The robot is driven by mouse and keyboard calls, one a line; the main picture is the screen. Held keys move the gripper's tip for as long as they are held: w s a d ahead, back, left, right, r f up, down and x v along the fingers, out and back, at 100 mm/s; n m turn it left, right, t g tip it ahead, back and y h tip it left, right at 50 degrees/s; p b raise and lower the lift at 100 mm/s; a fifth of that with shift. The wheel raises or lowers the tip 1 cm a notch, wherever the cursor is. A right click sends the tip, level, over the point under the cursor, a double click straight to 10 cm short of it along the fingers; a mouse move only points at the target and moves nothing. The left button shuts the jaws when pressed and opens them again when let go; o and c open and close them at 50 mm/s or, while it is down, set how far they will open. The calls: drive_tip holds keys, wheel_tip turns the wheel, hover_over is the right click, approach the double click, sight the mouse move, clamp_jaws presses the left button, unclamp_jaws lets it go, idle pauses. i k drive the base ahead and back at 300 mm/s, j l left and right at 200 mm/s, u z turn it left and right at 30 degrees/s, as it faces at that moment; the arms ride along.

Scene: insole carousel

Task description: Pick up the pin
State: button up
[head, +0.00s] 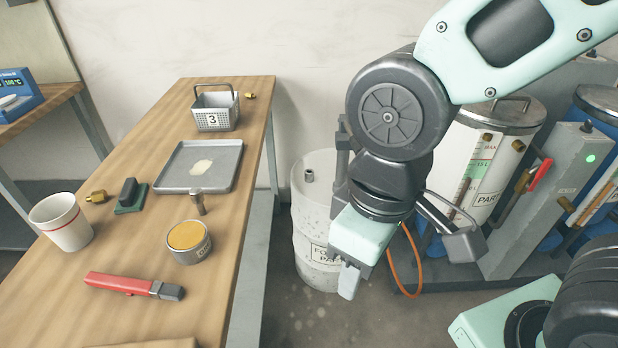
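My gripper (348,281) hangs to the right of the table, over the floor and in front of the white barrel (312,215), well apart from the cylinder. Its fingertips point down. They overlap in this view, so the gap between them does not show. I see nothing held in it.
A wire basket marked 3 (214,111) stands at the back. Drums (490,150) stand right.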

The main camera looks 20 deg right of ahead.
sight(196, 194)
drive_tip(key=i+l, duration=0.35)
drive_tip(key=u, duration=0.45)
drive_tip(key=i+l+u, duration=0.1)
drive_tip(key=u, duration=0.35)
drive_tip(key=l+u, duration=0.15)
drive_tip(key=u, duration=0.3)
drive_tip(key=l+u, duration=0.15)
drive_tip(key=u, duration=0.3)
